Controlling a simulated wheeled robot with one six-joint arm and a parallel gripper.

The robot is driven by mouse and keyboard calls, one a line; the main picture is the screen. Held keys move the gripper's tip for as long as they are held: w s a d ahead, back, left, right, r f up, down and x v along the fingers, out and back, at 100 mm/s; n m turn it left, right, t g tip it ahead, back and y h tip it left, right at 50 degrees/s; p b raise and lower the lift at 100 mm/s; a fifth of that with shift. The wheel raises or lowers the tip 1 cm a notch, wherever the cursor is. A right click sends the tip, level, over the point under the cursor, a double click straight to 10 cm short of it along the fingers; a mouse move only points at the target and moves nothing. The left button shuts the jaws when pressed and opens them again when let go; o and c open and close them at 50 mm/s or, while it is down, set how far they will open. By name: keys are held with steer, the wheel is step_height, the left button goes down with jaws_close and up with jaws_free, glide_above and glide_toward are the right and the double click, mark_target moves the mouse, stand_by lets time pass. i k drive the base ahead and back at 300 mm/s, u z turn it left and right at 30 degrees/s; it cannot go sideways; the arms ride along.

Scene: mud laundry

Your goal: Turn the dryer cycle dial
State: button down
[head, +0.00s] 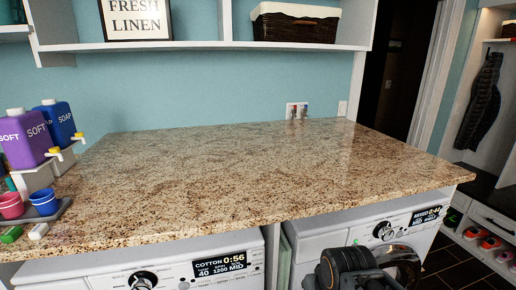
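Two white front-loading machines stand under the granite counter. The right machine (322,243) has a round dial (384,231) with a silver face, beside a dark display (425,215) that reads MIXED 0:44 MID. The left machine (90,270) has a dial (142,281), cut by the bottom edge, and a display (219,265) reading COTTON 0:56. I cannot tell from labels which one is the dryer. The dark end of my arm with my gripper (352,270) is at the bottom, in front of the right machine, below and left of its dial. Its fingertips cannot be made out.
The speckled counter (240,180) overhangs both machines and is mostly clear. Soap dispensers (58,122) and small cups (43,200) stand at its left end. A shelf with a basket (295,24) hangs above. A shoe bench (490,220) is at right.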

mark_target(383, 231)
steer(key=u, duration=1.6)
steer(key=k, duration=1.15)
steer(key=z, duration=1.5)
steer(key=i, duration=0.5)
